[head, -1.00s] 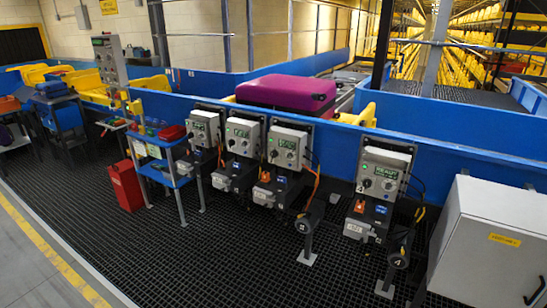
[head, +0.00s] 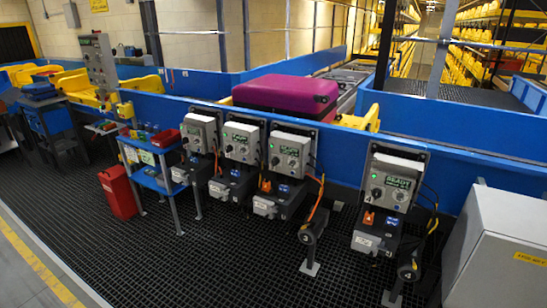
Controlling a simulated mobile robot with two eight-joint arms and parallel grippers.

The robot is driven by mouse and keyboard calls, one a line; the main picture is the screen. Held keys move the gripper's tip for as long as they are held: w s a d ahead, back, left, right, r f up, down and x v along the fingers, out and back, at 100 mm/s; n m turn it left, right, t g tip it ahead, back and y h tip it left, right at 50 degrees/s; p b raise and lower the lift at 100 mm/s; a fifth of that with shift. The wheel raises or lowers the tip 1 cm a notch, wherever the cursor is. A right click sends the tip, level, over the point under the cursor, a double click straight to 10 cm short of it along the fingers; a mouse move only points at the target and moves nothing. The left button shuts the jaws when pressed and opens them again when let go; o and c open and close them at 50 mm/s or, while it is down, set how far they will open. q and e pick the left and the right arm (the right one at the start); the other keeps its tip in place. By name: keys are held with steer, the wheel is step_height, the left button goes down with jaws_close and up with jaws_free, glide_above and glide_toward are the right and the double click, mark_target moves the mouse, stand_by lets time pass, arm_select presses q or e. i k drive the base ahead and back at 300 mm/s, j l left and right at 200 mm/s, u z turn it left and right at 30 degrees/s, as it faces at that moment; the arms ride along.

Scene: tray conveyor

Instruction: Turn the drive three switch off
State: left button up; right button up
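Several grey drive control boxes stand in a row along the blue conveyor wall. A round motor end marked 3 (head: 306,236) sits at the lower right of the third box from the left (head: 289,152). That box has a green display, a small green light and dark knobs. An orange switch (head: 265,186) shows on the dark drive unit below it. The box at the right (head: 394,181) reads READY, with an orange switch (head: 369,218) below and a motor end marked 4 (head: 405,272). Switch positions are too small to tell. Neither gripper is in view.
A magenta suitcase (head: 287,92) lies on the conveyor behind the boxes. A blue shelf cart (head: 152,182) and red bin (head: 118,192) stand at left. A grey cabinet (head: 500,250) fills the lower right. The dark grated floor (head: 210,262) in front is clear.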

mark_target(275, 161)
steer(key=i+j+z, duration=0.1)
steer(key=i+j, duration=0.5)
steer(key=i, duration=0.3)
steer(key=i+j+z, duration=0.1)
steer(key=i+j, duration=0.6)
steer(key=i, duration=0.2)
steer(key=i+j+z, duration=0.1)
steer(key=i+j, duration=0.6)
steer(key=i, duration=0.15)
